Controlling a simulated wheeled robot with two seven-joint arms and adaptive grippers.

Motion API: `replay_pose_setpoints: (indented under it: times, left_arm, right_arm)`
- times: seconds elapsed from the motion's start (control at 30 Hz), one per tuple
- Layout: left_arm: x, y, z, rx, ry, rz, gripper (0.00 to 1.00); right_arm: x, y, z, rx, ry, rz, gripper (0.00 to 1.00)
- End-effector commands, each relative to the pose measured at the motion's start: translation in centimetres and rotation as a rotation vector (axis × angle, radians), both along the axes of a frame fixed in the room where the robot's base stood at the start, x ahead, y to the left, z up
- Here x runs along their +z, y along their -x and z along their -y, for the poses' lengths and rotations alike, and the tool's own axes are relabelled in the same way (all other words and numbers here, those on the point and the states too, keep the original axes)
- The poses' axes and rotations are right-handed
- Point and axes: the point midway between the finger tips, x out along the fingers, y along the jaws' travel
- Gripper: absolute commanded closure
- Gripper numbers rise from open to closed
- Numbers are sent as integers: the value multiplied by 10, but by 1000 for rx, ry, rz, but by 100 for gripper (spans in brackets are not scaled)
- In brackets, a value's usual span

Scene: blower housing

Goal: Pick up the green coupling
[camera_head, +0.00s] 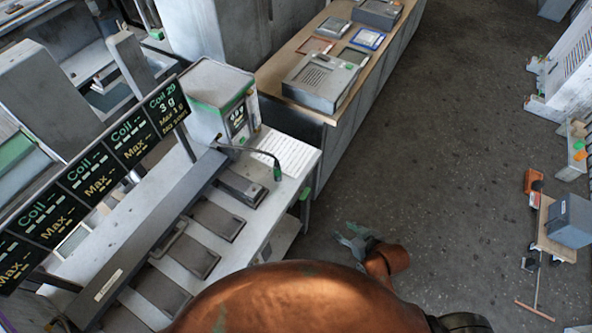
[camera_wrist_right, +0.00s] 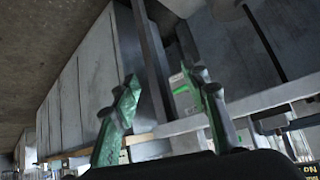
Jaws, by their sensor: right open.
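The green coupling (camera_head: 277,173) is a small dark and green piece at the end of a black cable. The cable arches from the grey and green machine, and the coupling hangs above the right part of the white bench. My right gripper (camera_head: 352,238) is to the right of and below the coupling in the head view, apart from it, over the floor beside the bench. Its two green fingers are spread and empty in the right wrist view (camera_wrist_right: 163,82). I cannot make out the coupling in the wrist view. My left gripper is not in view.
The grey and green machine (camera_head: 215,100) stands at the back of the bench (camera_head: 230,262), which has several dark plates set in it. A long display board (camera_head: 95,178) runs along its left. A wooden-topped counter (camera_head: 290,78) stands behind. The floor at right is mostly clear.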

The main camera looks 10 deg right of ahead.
Motion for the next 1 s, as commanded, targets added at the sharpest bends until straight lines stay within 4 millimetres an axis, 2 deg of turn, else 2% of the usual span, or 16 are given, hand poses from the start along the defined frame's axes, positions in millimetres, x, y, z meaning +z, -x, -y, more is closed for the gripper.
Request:
replay_pose_setpoints:
  times: [0.03,0.17,0.3,0.4,0.5,0.67,1.0]
  left_arm:
    - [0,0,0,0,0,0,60]
    - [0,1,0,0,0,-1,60]
    - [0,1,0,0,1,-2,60]
    - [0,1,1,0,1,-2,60]
    - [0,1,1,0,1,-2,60]
    - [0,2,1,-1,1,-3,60]
    - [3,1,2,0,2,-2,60]
  right_arm:
    - [7,-15,-17,35,-26,53,59]
    - [31,-54,-66,124,-107,215,59]
    - [64,-94,-119,198,-205,413,59]
    - [86,-117,-147,221,-268,542,59]
    - [102,-130,-163,221,-312,630,59]
    - [115,-142,-173,213,-343,701,59]
    - [117,-171,-194,209,-348,709,59]
